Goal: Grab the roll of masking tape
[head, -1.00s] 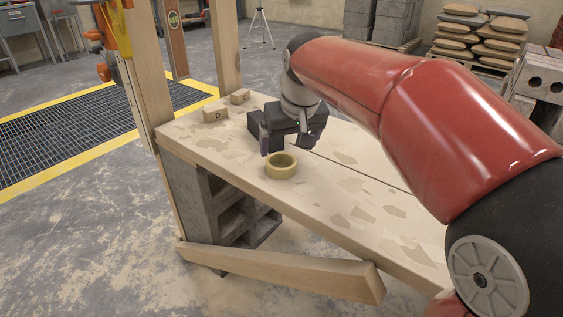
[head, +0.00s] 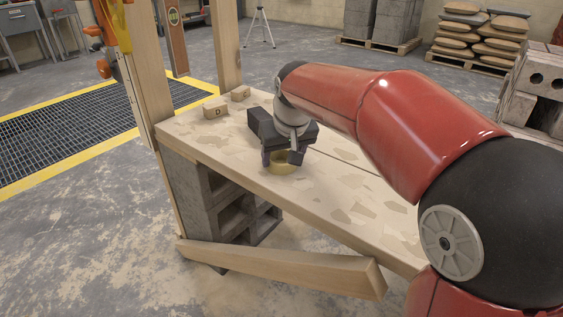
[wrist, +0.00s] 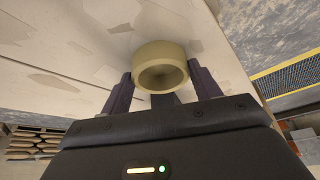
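The roll of masking tape (head: 281,168) is a pale yellow ring lying flat on the wooden bench top (head: 345,205), near its front edge. In the head view my gripper (head: 282,158) is down over the roll and hides part of it. In the wrist view the roll (wrist: 160,67) sits between the two dark fingers (wrist: 160,85) of my gripper, which are spread to either side of it. The gripper is open. I cannot tell whether either finger touches the roll.
Two small wooden blocks (head: 216,108) (head: 240,93) lie at the bench's far left end, one marked D. Wooden posts (head: 148,70) rise at the left. The bench's right part is clear.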

